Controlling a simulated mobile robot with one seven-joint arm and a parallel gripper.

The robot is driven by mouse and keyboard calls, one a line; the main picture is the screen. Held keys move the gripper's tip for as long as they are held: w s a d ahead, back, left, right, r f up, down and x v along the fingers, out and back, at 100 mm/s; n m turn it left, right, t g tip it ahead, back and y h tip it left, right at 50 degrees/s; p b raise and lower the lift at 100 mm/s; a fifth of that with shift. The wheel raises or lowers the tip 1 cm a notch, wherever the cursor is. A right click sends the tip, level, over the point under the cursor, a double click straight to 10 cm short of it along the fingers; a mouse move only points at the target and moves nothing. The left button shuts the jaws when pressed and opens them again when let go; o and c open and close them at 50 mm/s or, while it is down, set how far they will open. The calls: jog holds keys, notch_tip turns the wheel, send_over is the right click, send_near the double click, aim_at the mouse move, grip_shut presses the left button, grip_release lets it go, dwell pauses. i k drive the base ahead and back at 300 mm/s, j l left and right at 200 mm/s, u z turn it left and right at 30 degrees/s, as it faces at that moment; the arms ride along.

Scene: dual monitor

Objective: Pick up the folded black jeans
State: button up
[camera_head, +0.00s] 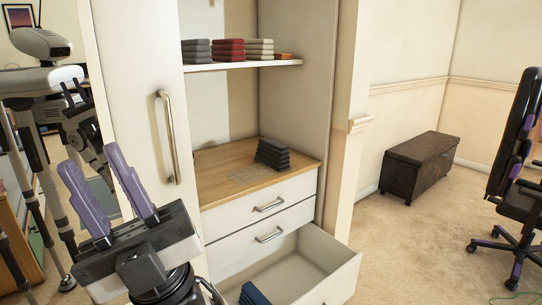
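A dark, near-black folded stack (272,154), which looks like the folded black jeans, lies on the wooden surface (215,167) inside the open wardrobe, toward the back right. My gripper (92,157) is at the lower left, in front of the white wardrobe door. Its two purple fingers point up and stand apart with nothing between them. It is well to the left of the dark stack and does not touch it.
The white door with a metal handle (169,137) stands between my gripper and the wardrobe interior. An upper shelf (243,65) holds several folded stacks. Below, a drawer (327,288) is pulled out with a blue folded item (253,294) inside. A dark chest (420,165) and office chair (518,175) stand right.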

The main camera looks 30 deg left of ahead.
aim_at(274, 155)
jog(key=u, duration=0.85)
jog(key=i+l+u, duration=0.15)
jog(key=u, duration=0.2)
jog(key=i+l+u, duration=0.1)
jog(key=u, duration=0.25)
jog(key=i+l+u, duration=0.1)
jog(key=l+u, duration=0.2)
jog(key=i+l+u, duration=0.1)
jog(key=l+u, duration=0.2)
jog(key=l, duration=0.15)
jog(key=l+u, duration=0.25)
jog(key=l, duration=0.25)
jog(key=i+l+u, duration=0.1)
jog(key=l+u, duration=0.15)
jog(key=l, duration=2.55)
jog(key=i+u, duration=0.05)
